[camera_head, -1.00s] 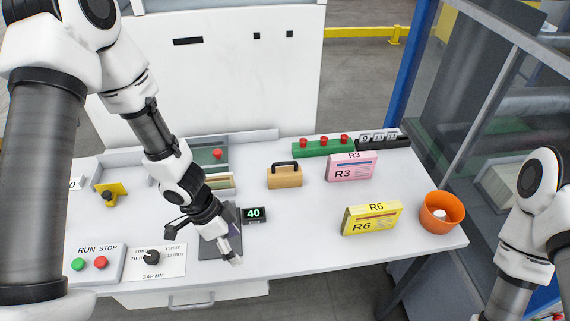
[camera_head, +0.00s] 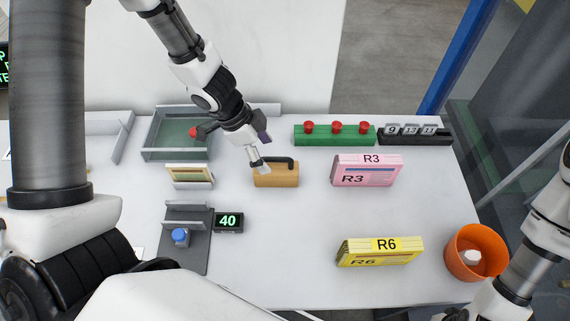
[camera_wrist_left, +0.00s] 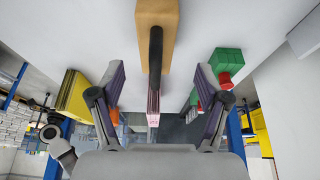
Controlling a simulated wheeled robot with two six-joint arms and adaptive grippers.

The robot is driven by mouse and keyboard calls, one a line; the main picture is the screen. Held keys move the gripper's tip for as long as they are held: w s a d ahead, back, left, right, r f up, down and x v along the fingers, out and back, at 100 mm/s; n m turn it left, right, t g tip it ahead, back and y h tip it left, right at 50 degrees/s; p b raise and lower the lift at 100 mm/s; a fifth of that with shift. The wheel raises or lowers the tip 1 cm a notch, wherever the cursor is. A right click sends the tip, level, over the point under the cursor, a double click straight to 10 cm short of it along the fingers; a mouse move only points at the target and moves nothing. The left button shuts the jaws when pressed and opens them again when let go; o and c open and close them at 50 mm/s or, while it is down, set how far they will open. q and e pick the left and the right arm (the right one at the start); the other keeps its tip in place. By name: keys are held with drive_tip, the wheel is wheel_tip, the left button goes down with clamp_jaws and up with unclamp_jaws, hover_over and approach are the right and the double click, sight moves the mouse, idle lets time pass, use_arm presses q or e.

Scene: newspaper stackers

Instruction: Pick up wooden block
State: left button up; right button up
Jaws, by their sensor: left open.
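The wooden block (camera_head: 276,180) is tan with a black handle on top and stands on the white table, left of the pink R3 pack. My left gripper (camera_head: 262,154) is at the block's handle end, just above and behind it, open and empty. In the left wrist view the block (camera_wrist_left: 158,12) is at the top centre, and its black handle (camera_wrist_left: 155,50) reaches down between the two spread fingers of my left gripper (camera_wrist_left: 160,82). Whether a finger touches the handle is not clear. My right arm shows at the right edge; its gripper is out of view.
The pink R3 pack (camera_head: 366,171) and yellow R6 pack (camera_head: 379,252) lie to the right. A green strip with red knobs (camera_head: 335,136) is behind. An orange cup (camera_head: 474,254) stands at right. A "40" display (camera_head: 229,221) is left of clear table.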

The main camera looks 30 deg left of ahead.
sight(273, 168)
use_arm(q)
drive_tip(key=b+x, duration=0.4)
drive_tip(key=x, duration=0.1)
drive_tip(key=b+x, duration=0.2)
drive_tip(key=b, duration=0.1)
drive_tip(key=shift+s+a+f, duration=0.1)
drive_tip(key=shift+s+f, duration=0.15)
drive_tip(key=shift+s, duration=0.05)
drive_tip(key=shift+w+f+b, duration=0.15)
drive_tip(key=shift+f+b, duration=0.15)
drive_tip(key=shift+d+r, duration=0.2)
drive_tip(key=shift+d, duration=0.05)
drive_tip(key=shift+c, duration=0.7)
clamp_jaws()
